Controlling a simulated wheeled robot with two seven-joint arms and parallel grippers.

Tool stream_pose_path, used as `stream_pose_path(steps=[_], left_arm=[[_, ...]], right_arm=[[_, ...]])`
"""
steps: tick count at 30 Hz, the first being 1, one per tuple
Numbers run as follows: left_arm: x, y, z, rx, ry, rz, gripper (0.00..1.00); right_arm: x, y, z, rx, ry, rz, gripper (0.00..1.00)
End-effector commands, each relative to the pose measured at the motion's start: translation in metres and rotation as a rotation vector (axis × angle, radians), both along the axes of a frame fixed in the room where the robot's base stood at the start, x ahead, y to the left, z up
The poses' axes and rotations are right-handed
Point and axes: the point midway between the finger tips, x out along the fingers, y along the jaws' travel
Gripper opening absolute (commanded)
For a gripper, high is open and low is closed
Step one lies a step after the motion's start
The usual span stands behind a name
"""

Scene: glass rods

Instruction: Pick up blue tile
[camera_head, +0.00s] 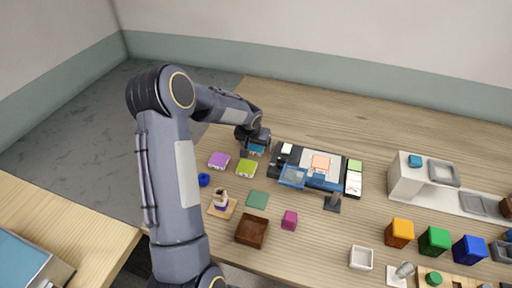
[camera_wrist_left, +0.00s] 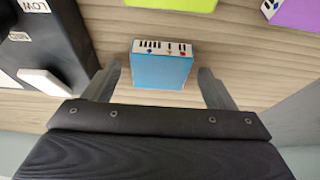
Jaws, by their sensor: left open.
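The blue tile (camera_wrist_left: 162,70) lies on the wooden table, with a white side bearing dark stripes and small coloured marks. In the head view the blue tile (camera_head: 256,149) shows small beneath my left gripper (camera_head: 254,146). In the left wrist view my left gripper (camera_wrist_left: 160,88) is open, one finger to each side of the tile. The fingers look apart from it, with a gap on both sides. My right gripper is in neither view.
A purple tile (camera_head: 218,160) and a green tile (camera_head: 246,168) lie nearby. A black device (camera_head: 285,165) with a blue part stands right of the blue tile. A brown tray (camera_head: 252,231) and a magenta block (camera_head: 289,220) are nearer the front. The table behind is clear.

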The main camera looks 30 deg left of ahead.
Motion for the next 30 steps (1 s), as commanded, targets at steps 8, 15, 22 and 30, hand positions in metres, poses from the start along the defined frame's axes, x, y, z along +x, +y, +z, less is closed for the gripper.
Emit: stream_pose_path(steps=[8,15,22,30], left_arm=[[0.0,0.0,0.0,0.0,0.0,0.0,0.47],[0.0,0.0,0.001,0.0,-0.001,0.0,0.26],[0.0,0.0,0.003,0.001,-0.002,0.0,0.26],[0.001,0.0,0.032,0.001,-0.005,0.001,0.26]], right_arm=[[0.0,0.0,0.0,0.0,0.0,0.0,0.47],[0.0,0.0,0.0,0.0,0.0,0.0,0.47],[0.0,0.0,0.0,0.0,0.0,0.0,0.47],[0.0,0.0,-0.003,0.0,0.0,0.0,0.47]])
